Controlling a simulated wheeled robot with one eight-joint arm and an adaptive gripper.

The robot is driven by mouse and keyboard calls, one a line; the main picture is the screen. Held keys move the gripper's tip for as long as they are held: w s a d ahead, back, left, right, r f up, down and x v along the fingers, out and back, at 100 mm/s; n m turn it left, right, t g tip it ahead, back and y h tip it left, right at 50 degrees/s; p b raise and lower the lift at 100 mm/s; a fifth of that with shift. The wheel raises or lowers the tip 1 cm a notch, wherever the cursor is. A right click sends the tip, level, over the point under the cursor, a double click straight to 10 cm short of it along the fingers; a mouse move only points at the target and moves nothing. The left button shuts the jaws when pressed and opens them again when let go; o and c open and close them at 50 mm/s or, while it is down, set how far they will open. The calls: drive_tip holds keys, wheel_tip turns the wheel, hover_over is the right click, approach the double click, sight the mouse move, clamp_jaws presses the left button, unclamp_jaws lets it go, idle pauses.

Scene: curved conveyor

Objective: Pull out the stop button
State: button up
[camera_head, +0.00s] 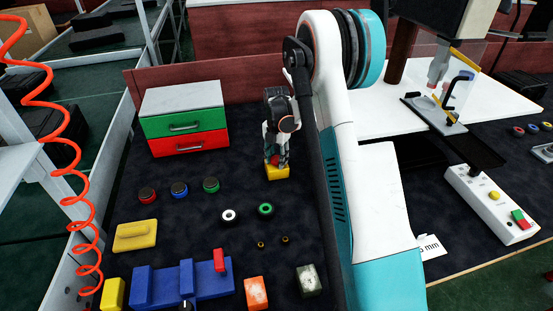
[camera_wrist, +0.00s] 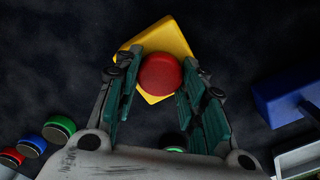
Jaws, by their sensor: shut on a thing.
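The stop button is a red round knob (camera_wrist: 160,73) on a yellow box (camera_wrist: 170,37). In the head view the yellow box (camera_head: 277,173) sits on the dark table mat, right of the drawer unit, and the red knob (camera_head: 275,160) shows just above it. My gripper (camera_wrist: 160,90) is over the box from above, with one green-padded finger on each side of the red knob, shut on it. In the head view my gripper (camera_head: 276,155) hides part of the knob. I cannot tell whether the knob is in or out.
A drawer unit (camera_head: 184,118) with green and red drawers stands left of the box. A blue block fixture (camera_head: 185,278) and a yellow block (camera_head: 135,235) are nearer. A white control box (camera_head: 490,205) is at right.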

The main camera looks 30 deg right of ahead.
sight(277, 159)
drive_tip(key=shift+r, duration=0.5)
drive_tip(key=o, duration=2.1)
drive_tip(key=shift+c, duration=0.2)
drive_tip(key=shift+r+p, duration=2.05)
drive_tip(key=shift+r, duration=1.45)
